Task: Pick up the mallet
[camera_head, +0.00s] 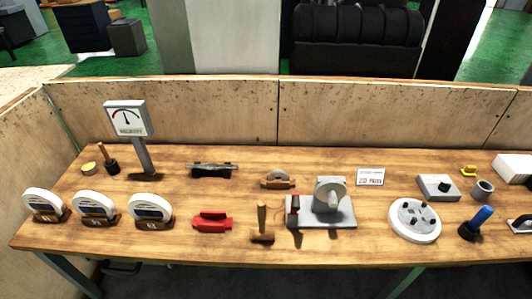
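A small wooden mallet (262,225) stands near the front edge of the wooden workbench (350,250), left of the grey grinder. Its light handle points up and its head rests on the bench top. Nothing touches it. Neither of my grippers is in view.
The grey grinder (331,196) stands close right of the mallet. A red block-like part (212,222) lies to its left, and a wooden-based wheel holder (278,180) is behind. Several gauges (152,212) line the left front. A white disc (414,220) sits right. Wooden panels (190,110) close the back.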

